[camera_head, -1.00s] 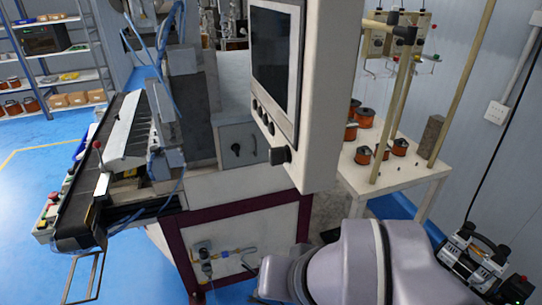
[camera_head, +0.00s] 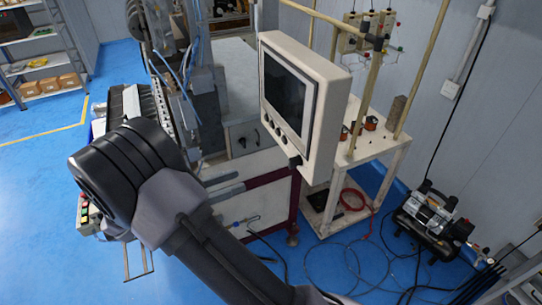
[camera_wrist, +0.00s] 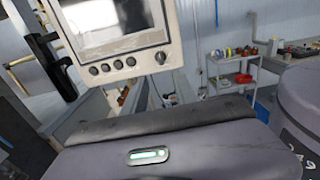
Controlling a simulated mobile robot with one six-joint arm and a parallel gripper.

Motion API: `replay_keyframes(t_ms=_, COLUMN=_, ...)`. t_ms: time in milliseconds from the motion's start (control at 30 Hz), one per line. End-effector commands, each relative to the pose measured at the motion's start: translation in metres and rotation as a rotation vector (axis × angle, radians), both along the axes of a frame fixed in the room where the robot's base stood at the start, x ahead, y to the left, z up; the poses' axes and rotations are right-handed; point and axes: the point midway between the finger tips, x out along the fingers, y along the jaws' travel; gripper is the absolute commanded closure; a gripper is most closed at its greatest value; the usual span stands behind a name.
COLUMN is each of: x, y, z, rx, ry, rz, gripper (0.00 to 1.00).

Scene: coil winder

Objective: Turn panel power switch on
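The control panel (camera_head: 326,97) is a pale box with a dark screen (camera_head: 285,92) facing left in the head view. In the wrist view the panel (camera_wrist: 170,30) shows its front, cut off at the top. A row of round black knobs (camera_wrist: 118,64) runs under the screen. A larger black rotary switch (camera_head: 294,161), probably the power switch, sits at the panel's lower corner; it also shows in the wrist view (camera_wrist: 160,57). Its setting cannot be read. My arm stretches up to the left of the panel, apart from it in the picture. My gripper's fingers are not visible.
A conveyor (camera_head: 124,102) lies partly behind my arm at left. A white table (camera_head: 376,148) with spools and tall poles stands behind the panel. A compressor (camera_head: 432,217) and loose hoses lie on the blue floor at right.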

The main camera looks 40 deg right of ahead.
Motion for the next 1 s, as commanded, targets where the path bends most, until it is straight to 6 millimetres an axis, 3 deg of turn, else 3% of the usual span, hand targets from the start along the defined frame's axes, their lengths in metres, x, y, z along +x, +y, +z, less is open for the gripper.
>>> replay_keyframes(t_ms=300, x=-0.024, y=-0.094, z=-0.003, rx=0.002, ry=0.000, rz=-0.006, gripper=0.66)
replay_keyframes(t_ms=500, x=-0.033, y=-0.133, z=-0.001, rx=0.003, ry=-0.001, rz=-0.003, gripper=0.66)
replay_keyframes(t_ms=667, x=-0.036, y=-0.145, z=-0.001, rx=0.002, ry=-0.001, rz=-0.002, gripper=0.66)
replay_keyframes(t_ms=900, x=-0.036, y=-0.146, z=-0.001, rx=0.003, ry=-0.002, rz=-0.001, gripper=0.66)
replay_keyframes(t_ms=933, x=-0.036, y=-0.146, z=-0.001, rx=0.003, ry=-0.002, rz=-0.001, gripper=0.68)
replay_keyframes(t_ms=1000, x=-0.036, y=-0.146, z=-0.001, rx=0.003, ry=-0.002, rz=-0.001, gripper=0.82)
